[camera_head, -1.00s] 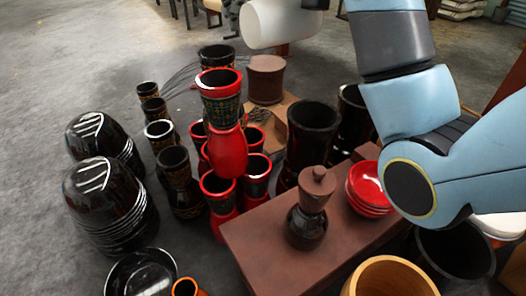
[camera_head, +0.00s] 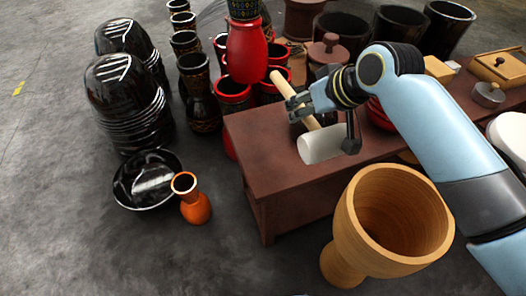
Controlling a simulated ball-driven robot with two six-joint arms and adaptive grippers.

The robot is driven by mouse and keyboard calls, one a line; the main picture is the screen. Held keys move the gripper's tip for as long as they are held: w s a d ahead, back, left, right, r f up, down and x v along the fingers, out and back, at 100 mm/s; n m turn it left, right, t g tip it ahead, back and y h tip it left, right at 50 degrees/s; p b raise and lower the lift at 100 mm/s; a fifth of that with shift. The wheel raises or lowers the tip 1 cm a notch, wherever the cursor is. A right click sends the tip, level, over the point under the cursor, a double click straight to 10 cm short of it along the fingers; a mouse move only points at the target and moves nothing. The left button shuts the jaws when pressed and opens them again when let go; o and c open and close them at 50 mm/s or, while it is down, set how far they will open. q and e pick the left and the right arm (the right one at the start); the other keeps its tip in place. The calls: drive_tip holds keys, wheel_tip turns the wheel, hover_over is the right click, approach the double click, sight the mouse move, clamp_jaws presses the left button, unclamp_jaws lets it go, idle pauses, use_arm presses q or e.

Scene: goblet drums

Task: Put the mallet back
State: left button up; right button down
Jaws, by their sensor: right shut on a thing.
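The mallet has a light wooden handle (camera_head: 282,84) and a thick white cylindrical head (camera_head: 320,146). My right gripper (camera_head: 322,112) is shut on the mallet's handle. The handle points up and to the left and the head hangs at the lower right end. The mallet shows in front of the brown wooden bench (camera_head: 258,134); I cannot tell whether the head touches its top. My left gripper is not in view.
A large wooden goblet drum (camera_head: 355,235) stands in front of the bench. Red drums (camera_head: 248,52) and black drums (camera_head: 200,95) crowd its left. Stacked black bowls (camera_head: 128,100) and a small orange vase (camera_head: 195,205) stand farther left. Floor at front left is clear.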

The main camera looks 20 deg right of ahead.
wheel_tip(320, 180, down, 4)
drive_tip(key=s+b, duration=0.1)
drive_tip(key=s, duration=0.1)
use_arm(q)
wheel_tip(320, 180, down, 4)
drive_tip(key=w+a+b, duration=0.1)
drive_tip(key=b, duration=0.3)
use_arm(e)
approach(258, 142)
drive_tip(key=w, duration=0.1)
drive_tip(key=w+a+b, duration=0.1)
drive_tip(key=w, duration=0.2)
drive_tip(key=shift+w+a+b, duration=0.15)
drive_tip(key=shift+a+b, duration=0.2)
drive_tip(key=shift+a, duration=0.05)
wheel_tip(258, 142, down, 4)
drive_tip(key=shift+r+b, duration=0.1)
drive_tip(key=shift+b, duration=0.95)
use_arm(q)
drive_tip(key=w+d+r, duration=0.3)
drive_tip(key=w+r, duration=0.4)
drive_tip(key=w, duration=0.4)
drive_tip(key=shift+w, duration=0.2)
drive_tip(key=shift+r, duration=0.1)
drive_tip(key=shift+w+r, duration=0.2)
use_arm(e)
drive_tip(key=shift+f, duration=0.6)
